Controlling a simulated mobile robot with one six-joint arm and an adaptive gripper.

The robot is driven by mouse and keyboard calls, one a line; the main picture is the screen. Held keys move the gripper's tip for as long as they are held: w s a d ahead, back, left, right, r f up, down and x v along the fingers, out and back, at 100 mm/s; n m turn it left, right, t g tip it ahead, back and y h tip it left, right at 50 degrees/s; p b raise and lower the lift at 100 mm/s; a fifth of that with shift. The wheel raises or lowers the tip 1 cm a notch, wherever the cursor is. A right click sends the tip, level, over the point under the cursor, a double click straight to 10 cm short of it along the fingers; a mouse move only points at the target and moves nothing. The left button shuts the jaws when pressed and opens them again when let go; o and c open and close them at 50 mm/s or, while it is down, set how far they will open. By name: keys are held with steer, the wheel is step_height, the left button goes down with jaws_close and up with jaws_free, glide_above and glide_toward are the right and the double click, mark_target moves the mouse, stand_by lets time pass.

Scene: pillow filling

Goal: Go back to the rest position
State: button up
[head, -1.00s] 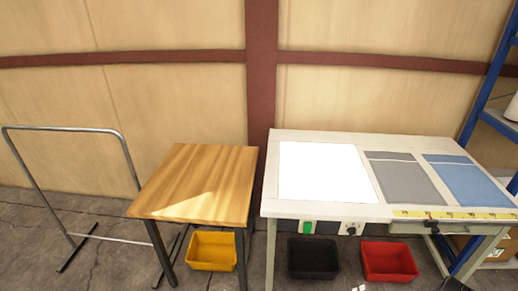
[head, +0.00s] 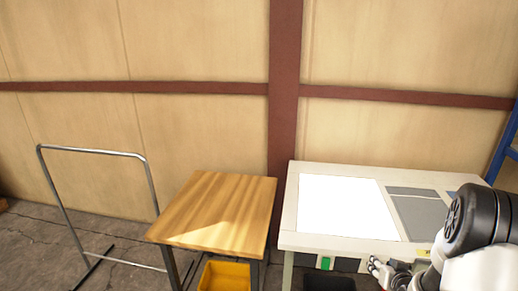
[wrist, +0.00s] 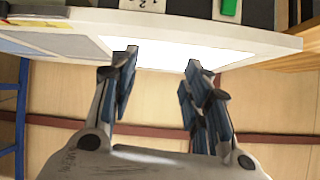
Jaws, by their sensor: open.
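My gripper (wrist: 158,82) is open and empty in the wrist view, its two fingers apart with dark blue pads. Behind the fingers, the worktable (wrist: 255,42) shows upside down, with its bright white panel between them. In the head view my arm enters at the lower right, in front of the right part of the worktable (head: 290,215). My gripper's fingertips cannot be made out clearly in the head view.
A wooden table (head: 215,210) stands left of the worktable, with a yellow bin (head: 225,277) below it. A metal frame (head: 95,151) stands further left. A black bin (head: 328,282) is under the worktable. A blue shelf post (head: 503,150) is at the right edge.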

steer(key=s+a+r+n+g, duration=0.15)
steer(key=s+a+r, duration=0.25)
steer(key=a+r, duration=0.4)
steer(key=s+a+r+g, duration=0.2)
steer(key=s+a+r, duration=0.4)
steer(key=r, duration=0.5)
steer(key=s+a+r+n+g+y, duration=0.1)
steer(key=s+a+r, duration=0.1)
steer(key=s+a, duration=0.5)
steer(key=s+a+r+n+g+y, duration=0.1)
steer(key=s+a+g, duration=0.1)
steer(key=s+a, duration=0.5)
steer(key=s, duration=0.6)
steer(key=shift+s+r+n+y, duration=0.35)
steer(key=shift+y, duration=0.05)
steer(key=shift+c, duration=0.4)
